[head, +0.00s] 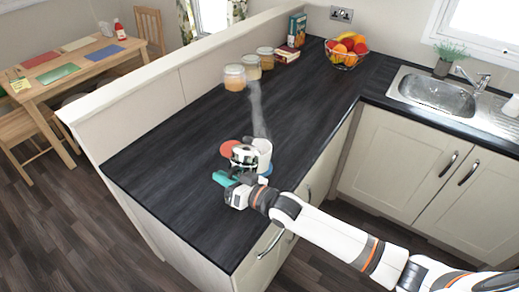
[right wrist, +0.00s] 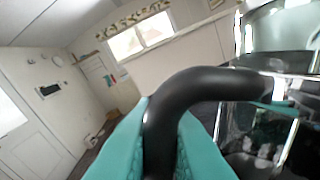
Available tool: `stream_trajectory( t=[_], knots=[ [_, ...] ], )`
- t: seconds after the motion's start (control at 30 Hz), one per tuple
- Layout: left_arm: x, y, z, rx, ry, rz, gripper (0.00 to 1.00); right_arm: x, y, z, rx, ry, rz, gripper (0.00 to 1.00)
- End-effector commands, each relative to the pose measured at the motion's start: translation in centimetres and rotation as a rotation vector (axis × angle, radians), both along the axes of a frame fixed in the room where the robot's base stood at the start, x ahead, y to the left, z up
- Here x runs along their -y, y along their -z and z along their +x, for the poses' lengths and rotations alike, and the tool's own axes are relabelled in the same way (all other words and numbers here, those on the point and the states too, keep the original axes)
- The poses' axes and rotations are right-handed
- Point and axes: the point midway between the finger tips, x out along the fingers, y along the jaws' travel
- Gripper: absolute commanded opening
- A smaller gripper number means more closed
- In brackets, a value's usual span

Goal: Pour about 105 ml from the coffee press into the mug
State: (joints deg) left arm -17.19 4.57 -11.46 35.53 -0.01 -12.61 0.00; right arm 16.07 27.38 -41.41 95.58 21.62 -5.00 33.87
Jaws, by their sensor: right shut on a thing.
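My right gripper (head: 228,180) has teal fingers and is shut on the black handle of the coffee press. The coffee press (head: 243,156) has glass and shiny metal bands, and shows just beyond the fingers over the dark counter. In the right wrist view its black handle (right wrist: 190,84) passes between the teal fingers, with the glass and metal body (right wrist: 262,125) at the right. The white mug (head: 264,147) stands close beside the press, partly overlapped by it. The liquid level in either is not clear, nor is any tilt of the press. My left gripper is not in view.
A red round coaster (head: 229,148) lies left of the press, and a blue round piece (head: 266,170) shows below the mug. Several jars (head: 235,78), books and a fruit basket (head: 346,52) stand at the back. The counter's left part is clear.

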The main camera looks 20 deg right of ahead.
Motion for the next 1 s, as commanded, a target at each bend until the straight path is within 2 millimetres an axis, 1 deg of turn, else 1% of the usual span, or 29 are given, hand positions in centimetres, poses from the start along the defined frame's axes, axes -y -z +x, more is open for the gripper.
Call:
stream_trajectory(
  t=[0.03, 0.1, 0.3, 0.4, 0.6, 1.0],
  knots=[
    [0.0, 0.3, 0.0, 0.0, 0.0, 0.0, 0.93, -0.6, 0.4, -0.5, 0.044, -0.001, -0.03, 0.0],
    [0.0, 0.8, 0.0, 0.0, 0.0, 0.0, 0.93, -1.0, 1.1, -1.0, 0.103, 0.0, -0.084, 0.0],
    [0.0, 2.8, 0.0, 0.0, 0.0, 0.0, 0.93, -1.9, 3.1, -1.9, 0.251, -0.001, -0.215, 0.0],
    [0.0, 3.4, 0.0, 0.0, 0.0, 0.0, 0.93, -2.1, 3.6, -2.1, 0.301, -0.001, -0.258, 0.0],
    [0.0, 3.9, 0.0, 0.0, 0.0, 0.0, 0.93, -2.3, 4.0, -2.4, 0.352, -0.002, -0.304, 0.0],
    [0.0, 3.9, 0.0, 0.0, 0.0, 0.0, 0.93, -2.4, 4.0, -2.6, 0.356, -0.001, -0.308, 0.0]
  ],
)
